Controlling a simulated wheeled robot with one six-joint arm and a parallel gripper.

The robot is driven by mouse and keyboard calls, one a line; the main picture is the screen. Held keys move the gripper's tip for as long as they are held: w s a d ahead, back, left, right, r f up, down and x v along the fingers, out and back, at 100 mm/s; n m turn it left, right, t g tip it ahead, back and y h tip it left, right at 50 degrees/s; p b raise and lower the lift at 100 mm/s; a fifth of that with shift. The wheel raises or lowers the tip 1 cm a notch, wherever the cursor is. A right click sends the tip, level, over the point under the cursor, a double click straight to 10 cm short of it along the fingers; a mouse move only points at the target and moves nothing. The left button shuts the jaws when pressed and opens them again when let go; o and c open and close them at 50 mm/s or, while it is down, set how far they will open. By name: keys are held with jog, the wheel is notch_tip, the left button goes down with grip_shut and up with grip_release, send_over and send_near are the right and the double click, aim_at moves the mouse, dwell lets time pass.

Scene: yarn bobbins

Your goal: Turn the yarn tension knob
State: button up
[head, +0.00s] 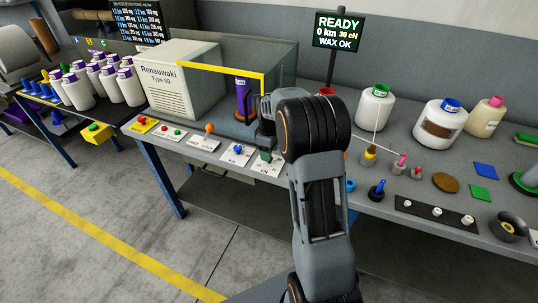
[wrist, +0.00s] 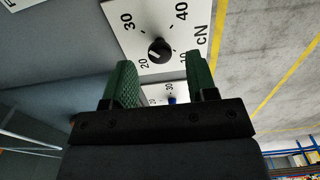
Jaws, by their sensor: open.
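The yarn tension knob (wrist: 160,50) is small, round and black. It sits on a white scale plate (wrist: 187,48) marked 20, 30, 40 and cN in the wrist view. A pale mark on the knob faces the lower left of that picture, roughly toward the 20. My gripper (wrist: 161,66) is open, its green fingers on either side of the knob's line and apart from it; nothing is between them. In the head view my gripper (head: 267,143) is over the rightmost plate on the bench's front edge and hides the knob.
A blue knob (head: 238,149) on its own plate is just left. The display (head: 338,30) reads READY, 0 km, 30 cN, WAX OK. A purple bobbin (head: 243,98) stands behind my gripper by the yellow-framed guard (head: 208,67). Bottles and small parts fill the bench to the right.

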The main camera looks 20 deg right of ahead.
notch_tip(320, 180, up, 12)
jog(key=shift+f, duration=0.15)
dwell(0.7)
jog(key=s+a+r+m+t+p, duration=0.1)
jog(key=s+a+m, duration=0.3)
jog(key=s, duration=0.7)
jog(key=s+a+r+m+t+p, duration=0.1)
jog(key=s+a+m+t+p, duration=0.1)
jog(key=s+a, duration=0.5)
jog(key=s+m+p, duration=0.1)
jog(key=s+m, duration=0.1)
jog(key=s, duration=0.2)
jog(key=shift+s+a+r+t, duration=0.15)
jog(key=shift+s+r+t, duration=0.05)
jog(key=shift+s+t, duration=0.15)
jog(key=shift+m, duration=0.3)
jog(key=shift+c, duration=0.5)
